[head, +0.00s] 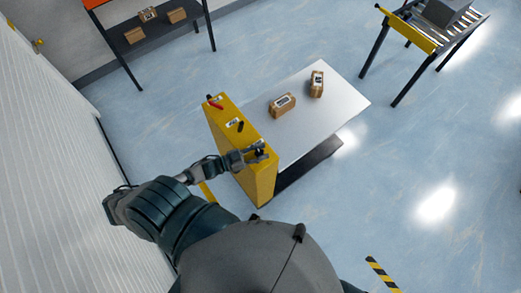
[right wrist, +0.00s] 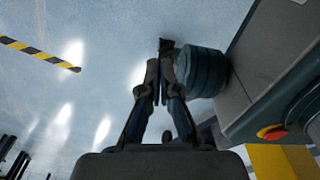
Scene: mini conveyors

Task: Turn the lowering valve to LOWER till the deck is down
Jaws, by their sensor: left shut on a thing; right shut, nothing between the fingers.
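The yellow control housing (head: 261,180) stands at the near-left end of the lift table, whose grey deck (head: 325,100) sits visibly above a dark base (head: 310,165). My left gripper (head: 260,152) is at the near end of the housing's top, shut on a small dark control there, the lowering valve; the fingers hide most of it, and its turn cannot be read. A red lever (head: 215,103) and a black knob (head: 240,125) are farther along the top. My right gripper (right wrist: 160,75) is shut and empty in the right wrist view, above the floor.
Two cartons, one nearer (head: 282,105) and one farther (head: 317,84), stand on the deck. A shelf (head: 160,33) with boxes is at the back left, a roller conveyor (head: 425,38) at the back right. A striped yellow-black bar (head: 382,273) is at lower right. The floor between is clear.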

